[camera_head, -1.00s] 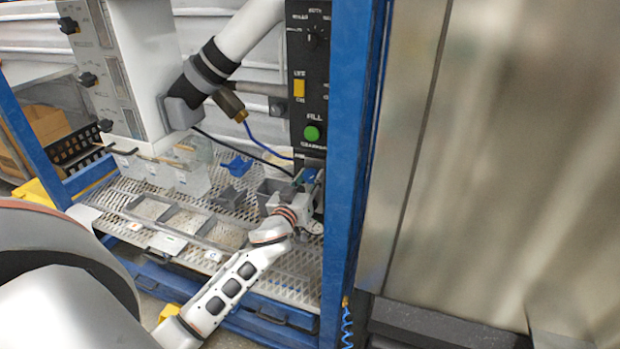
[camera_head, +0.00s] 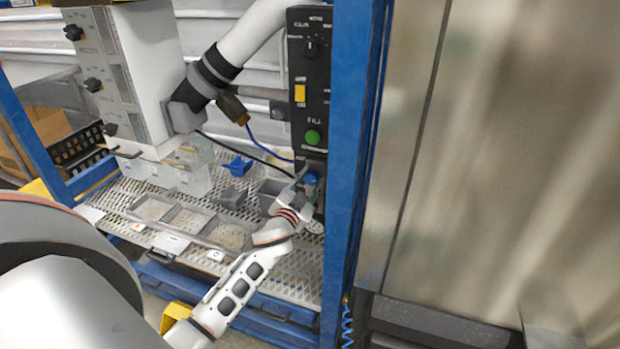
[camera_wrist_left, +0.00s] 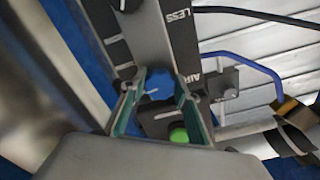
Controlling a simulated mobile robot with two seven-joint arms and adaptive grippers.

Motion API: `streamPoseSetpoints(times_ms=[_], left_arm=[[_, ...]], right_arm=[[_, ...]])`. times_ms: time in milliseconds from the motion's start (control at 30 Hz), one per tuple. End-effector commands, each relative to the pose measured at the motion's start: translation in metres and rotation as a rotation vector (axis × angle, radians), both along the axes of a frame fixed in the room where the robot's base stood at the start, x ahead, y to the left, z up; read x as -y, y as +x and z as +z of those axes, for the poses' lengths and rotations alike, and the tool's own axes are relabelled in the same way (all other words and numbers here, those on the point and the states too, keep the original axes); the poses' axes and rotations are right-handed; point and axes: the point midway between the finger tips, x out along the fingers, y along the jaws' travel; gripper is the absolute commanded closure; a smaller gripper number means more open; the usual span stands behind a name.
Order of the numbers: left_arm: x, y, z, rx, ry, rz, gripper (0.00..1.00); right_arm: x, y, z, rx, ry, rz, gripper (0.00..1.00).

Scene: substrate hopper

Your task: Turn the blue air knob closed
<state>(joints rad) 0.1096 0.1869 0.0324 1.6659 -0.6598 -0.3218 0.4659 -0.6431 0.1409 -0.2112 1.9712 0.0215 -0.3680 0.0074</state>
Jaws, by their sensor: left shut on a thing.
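The blue air knob (camera_head: 311,179) is low on the black control panel, below the round green button. In the left wrist view the knob (camera_wrist_left: 158,82) lies between the two teal-padded fingers, with a small pale mark on its face. My left gripper (camera_head: 304,184) reaches it from the front and is shut on it; the gripper also shows in the left wrist view (camera_wrist_left: 157,100). The word AIR is legible on the panel beside the knob in the wrist view. My right gripper is in neither view.
The black control panel (camera_head: 309,80) carries a yellow switch (camera_head: 300,93) and a green button (camera_head: 313,137). A blue frame post (camera_head: 348,150) stands close to the right of the gripper. A mesh shelf (camera_head: 290,283) with metal trays lies below.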

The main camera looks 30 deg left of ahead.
Motion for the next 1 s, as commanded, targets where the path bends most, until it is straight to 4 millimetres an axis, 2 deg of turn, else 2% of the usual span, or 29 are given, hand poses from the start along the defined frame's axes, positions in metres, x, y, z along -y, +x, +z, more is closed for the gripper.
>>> streamPoseSetpoints(times_ms=[600, 1000], left_arm=[[0.0, 0.0, 0.0, -0.135, 0.557, 0.0, 0.91], [0.0, 0.0, -0.001, -0.19, 0.784, -0.001, 0.91]], right_arm=[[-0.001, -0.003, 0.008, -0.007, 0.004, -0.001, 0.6], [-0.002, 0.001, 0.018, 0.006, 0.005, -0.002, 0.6]])
